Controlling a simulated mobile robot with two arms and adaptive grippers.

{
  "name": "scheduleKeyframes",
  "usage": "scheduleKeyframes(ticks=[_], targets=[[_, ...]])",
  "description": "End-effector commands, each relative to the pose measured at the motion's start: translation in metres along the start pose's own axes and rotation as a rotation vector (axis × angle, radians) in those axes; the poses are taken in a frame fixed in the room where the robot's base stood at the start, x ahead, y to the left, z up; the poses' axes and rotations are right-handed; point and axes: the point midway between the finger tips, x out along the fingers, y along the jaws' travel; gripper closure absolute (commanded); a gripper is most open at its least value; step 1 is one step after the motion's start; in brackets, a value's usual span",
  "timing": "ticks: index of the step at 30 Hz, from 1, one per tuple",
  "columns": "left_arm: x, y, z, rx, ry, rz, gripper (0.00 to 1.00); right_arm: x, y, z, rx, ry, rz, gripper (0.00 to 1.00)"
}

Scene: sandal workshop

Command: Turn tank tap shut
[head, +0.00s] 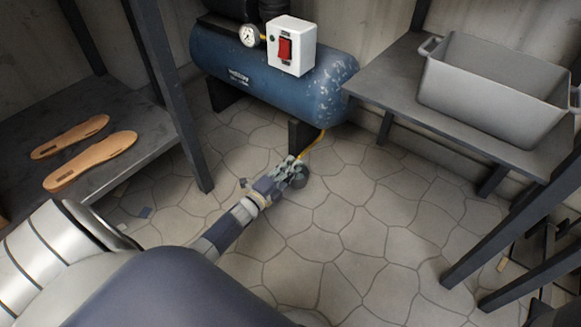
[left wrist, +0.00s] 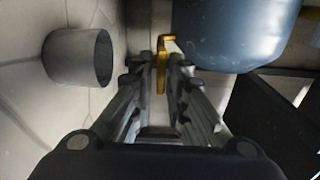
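The blue tank (head: 265,75) of the compressor stands on dark legs against the wall. Its yellow tap (head: 316,139) shows low under the tank's right end, partly hidden by my left gripper. My left gripper (head: 297,164) reaches down below that end of the tank. In the left wrist view the yellow tap lever (left wrist: 161,68) stands between the two fingers of my left gripper (left wrist: 160,75). The fingers are partly apart, with narrow gaps seeming to show beside the lever. The blue tank (left wrist: 233,35) is just beyond. My right gripper is not in view.
A grey cup-like object (head: 300,177) stands on the floor beside my left gripper; it also shows in the wrist view (left wrist: 78,57). A low shelf with sandal soles (head: 90,160) is at left. A grey bin (head: 490,95) sits on a bench at right. The middle floor is clear.

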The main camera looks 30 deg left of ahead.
Motion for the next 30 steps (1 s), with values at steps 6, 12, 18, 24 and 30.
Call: scheduleKeyframes(ticks=[6, 12, 18, 24, 30], targets=[[0.000, 0.000, 0.001, -0.001, -0.001, 0.000, 0.72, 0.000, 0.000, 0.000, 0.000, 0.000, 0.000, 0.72], [-0.003, 0.000, 0.001, -0.001, -0.001, 0.000, 0.72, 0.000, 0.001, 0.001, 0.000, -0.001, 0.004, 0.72], [-0.028, 0.001, 0.001, 0.000, -0.001, 0.002, 0.72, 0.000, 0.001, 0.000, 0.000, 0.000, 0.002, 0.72], [-0.069, 0.001, 0.001, -0.001, -0.001, 0.002, 0.72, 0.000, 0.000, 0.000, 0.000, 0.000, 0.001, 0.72], [-0.103, 0.001, 0.000, -0.001, -0.001, 0.001, 0.72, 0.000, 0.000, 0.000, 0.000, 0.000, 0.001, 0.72]])
